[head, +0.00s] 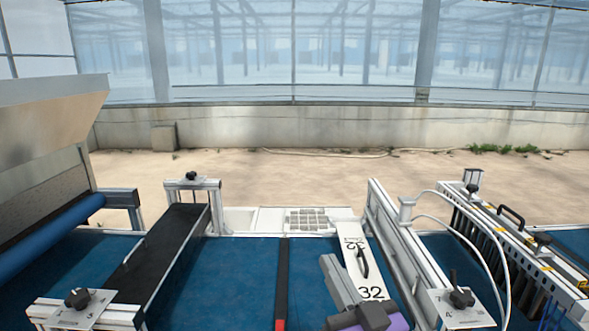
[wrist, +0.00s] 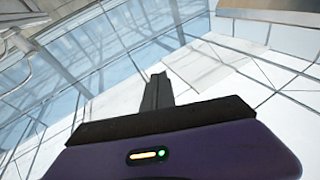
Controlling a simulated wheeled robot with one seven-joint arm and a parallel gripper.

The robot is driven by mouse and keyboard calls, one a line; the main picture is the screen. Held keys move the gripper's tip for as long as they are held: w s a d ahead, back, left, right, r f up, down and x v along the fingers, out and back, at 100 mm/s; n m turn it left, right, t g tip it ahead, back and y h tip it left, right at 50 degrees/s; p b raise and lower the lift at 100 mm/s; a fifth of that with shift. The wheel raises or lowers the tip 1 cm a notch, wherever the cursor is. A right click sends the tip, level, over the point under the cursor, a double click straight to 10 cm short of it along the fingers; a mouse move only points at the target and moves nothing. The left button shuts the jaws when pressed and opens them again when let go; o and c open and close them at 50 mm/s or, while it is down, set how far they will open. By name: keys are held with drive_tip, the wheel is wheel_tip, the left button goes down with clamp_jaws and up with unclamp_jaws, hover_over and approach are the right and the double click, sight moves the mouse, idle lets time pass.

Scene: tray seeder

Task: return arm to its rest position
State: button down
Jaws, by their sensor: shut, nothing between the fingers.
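My gripper (wrist: 157,92) is shut and empty in the wrist view, its dark fingers pressed together beyond the black bar and purple housing. Behind the fingers that view shows glazed panels and pale framing, tilted. In the head view my gripper (head: 332,268) shows at the bottom, right of centre, with part of its purple housing cut off by the lower edge. It overlaps the left side of a white plate (head: 352,237) marked 32, which has a black handle. I cannot tell whether they touch or are apart.
A blue belt (head: 240,270) runs across the front, with a dark strip (head: 282,285) on it. A black cross conveyor (head: 165,245) and a metal hopper (head: 50,110) stand left. A rail frame (head: 395,235) and a nozzle bar unit (head: 520,245) with white hoses stand right. Bare floor lies beyond.

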drive_tip(key=s+d+f+m+g+h+b, duration=0.1)
drive_tip(key=s+d+f, duration=0.3)
drive_tip(key=s, duration=0.9)
drive_tip(key=s+d+f+g+h+b, duration=0.1)
drive_tip(key=s+d+f, duration=0.4)
drive_tip(key=s+f, duration=0.6)
drive_tip(key=s+d+f+m+g+h+b, duration=0.1)
drive_tip(key=s+d+f+g+h, duration=0.2)
drive_tip(key=s, duration=1.3)
wheel_tip(320, 180, down, 5)
drive_tip(key=shift+d+f+m+h+b, duration=0.1)
drive_tip(key=shift+d+m+h+b, duration=0.25)
drive_tip(key=shift+d+h, duration=0.7)
drive_tip(key=shift+a, duration=0.1)
